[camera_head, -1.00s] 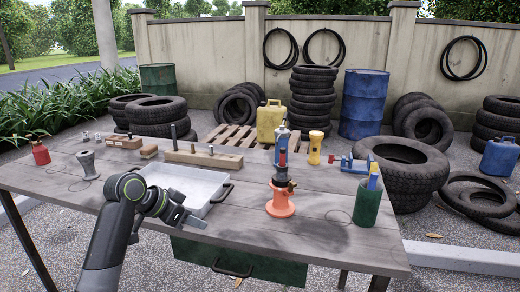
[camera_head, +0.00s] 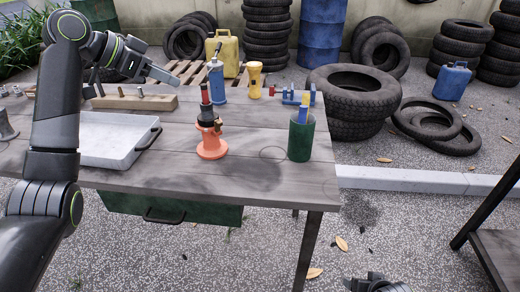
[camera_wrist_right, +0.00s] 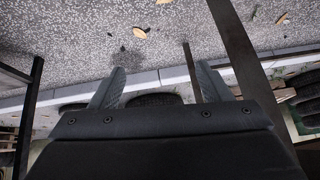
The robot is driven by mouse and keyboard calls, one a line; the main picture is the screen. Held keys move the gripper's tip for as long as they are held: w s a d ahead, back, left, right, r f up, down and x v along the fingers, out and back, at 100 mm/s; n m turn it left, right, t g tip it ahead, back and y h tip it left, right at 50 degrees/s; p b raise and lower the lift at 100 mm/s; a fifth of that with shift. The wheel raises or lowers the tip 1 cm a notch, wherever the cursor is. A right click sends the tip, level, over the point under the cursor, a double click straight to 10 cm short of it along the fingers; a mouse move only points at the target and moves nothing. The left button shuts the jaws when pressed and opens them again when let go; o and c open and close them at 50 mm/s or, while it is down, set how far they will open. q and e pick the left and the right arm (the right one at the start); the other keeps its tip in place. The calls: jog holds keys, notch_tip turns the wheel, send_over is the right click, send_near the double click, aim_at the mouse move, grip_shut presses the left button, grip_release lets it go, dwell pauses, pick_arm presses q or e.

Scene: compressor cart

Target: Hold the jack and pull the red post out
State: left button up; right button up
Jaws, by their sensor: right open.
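The jack (camera_head: 211,147) stands upright on the table, with an orange base and a dark collar with a brass-coloured fitting. The red post (camera_head: 205,94) sticks up out of its top. My left gripper (camera_head: 177,81) is raised to the left of the post, apart from it; its finger gap is not clear from this side. My right gripper (camera_head: 376,284) is low at the bottom edge of the head view, off the table. In the right wrist view its two fingers (camera_wrist_right: 158,86) are spread with nothing held between them.
A blue bottle (camera_head: 216,80) stands close behind the jack. A green cup (camera_head: 301,137) stands to its right, a yellow torch (camera_head: 255,80) behind. A white tray (camera_head: 112,158) lies to the left. The table front between jack and cup is clear. Another table's edge (camera_head: 497,245) shows at right.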

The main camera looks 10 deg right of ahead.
jog(key=w+d+r+m+t+y, duration=0.1)
jog(key=w+r+t, duration=0.3)
jog(key=w+r, duration=0.7)
jog(key=w+d+r+m+t, duration=0.2)
jog(key=w+r+t, duration=0.45)
jog(key=r, duration=0.95)
jog(key=a+r+n+y, duration=0.2)
jog(key=a, duration=0.4)
jog(key=w+a+r+n+y, duration=0.1)
jog(key=a+r+n+y, duration=0.1)
jog(key=a, duration=0.4)
jog(key=a+r+n+y, duration=0.2)
jog(key=a+r, duration=0.2)
jog(key=a, duration=0.2)
jog(key=shift+w+a+r+g+y, duration=0.2)
jog(key=shift+a+g+y, duration=0.05)
jog(key=shift+a+y, duration=0.15)
jog(key=s+a+r+n+y, duration=0.1)
jog(key=a+r+n+y, duration=0.1)
jog(key=a+n, duration=0.5)
send_near(217, 120)
jog(key=shift+g+y, duration=0.3)
jog(key=shift+g, duration=0.1)
jog(key=x, duration=1)
jog(key=shift+d+f, duration=0.15)
jog(key=shift+f, duration=0.15)
